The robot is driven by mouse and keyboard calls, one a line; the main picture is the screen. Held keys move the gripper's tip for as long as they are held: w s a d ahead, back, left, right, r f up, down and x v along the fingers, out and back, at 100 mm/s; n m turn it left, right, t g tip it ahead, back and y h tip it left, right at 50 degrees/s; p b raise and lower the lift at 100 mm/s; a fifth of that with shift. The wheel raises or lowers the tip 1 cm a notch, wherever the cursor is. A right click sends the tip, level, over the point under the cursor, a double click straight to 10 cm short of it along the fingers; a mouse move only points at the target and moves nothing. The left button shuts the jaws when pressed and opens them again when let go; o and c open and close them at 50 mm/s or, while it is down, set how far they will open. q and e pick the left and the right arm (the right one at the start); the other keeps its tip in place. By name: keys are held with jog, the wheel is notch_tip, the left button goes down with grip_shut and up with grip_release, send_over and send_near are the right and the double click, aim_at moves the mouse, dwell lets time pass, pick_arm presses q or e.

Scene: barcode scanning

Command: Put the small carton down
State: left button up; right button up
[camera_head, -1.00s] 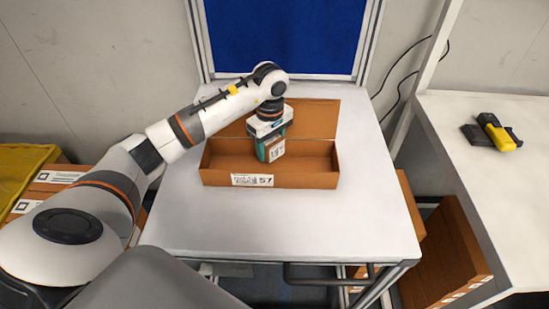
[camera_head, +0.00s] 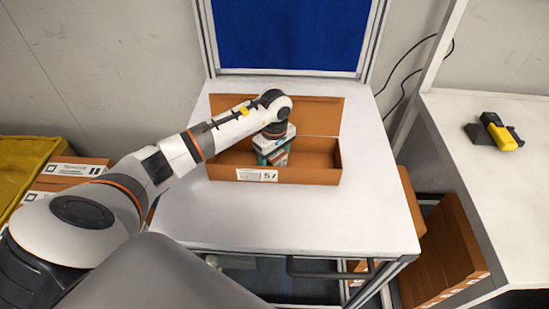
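My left gripper (camera_head: 273,148) points down into the open brown cardboard box (camera_head: 222,174) on the white table. The small carton (camera_head: 278,158), teal and brown with a white label, shows between or just below its fingers, inside the box's walls. The gripper appears shut on the carton; the fingertips are largely hidden by the wrist and the carton. The front wall hides the carton's lower end, so I cannot tell whether it touches the box floor. My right gripper is out of view.
The box's lid (camera_head: 320,113) stands open at the back. A yellow and black scanner (camera_head: 498,132) lies on the right-hand white table (camera_head: 500,190). More brown boxes (camera_head: 448,245) stand below, between the tables. The front of the middle table (camera_head: 300,220) is clear.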

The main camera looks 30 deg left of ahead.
pick_arm(q)
jog(key=shift+o, duration=0.3)
jog(key=shift+r, duration=0.15)
notch_tip(320, 180, up, 11)
jog(key=b, duration=0.3)
jog(key=shift+b, duration=0.35)
jog(key=shift+r, duration=0.5)
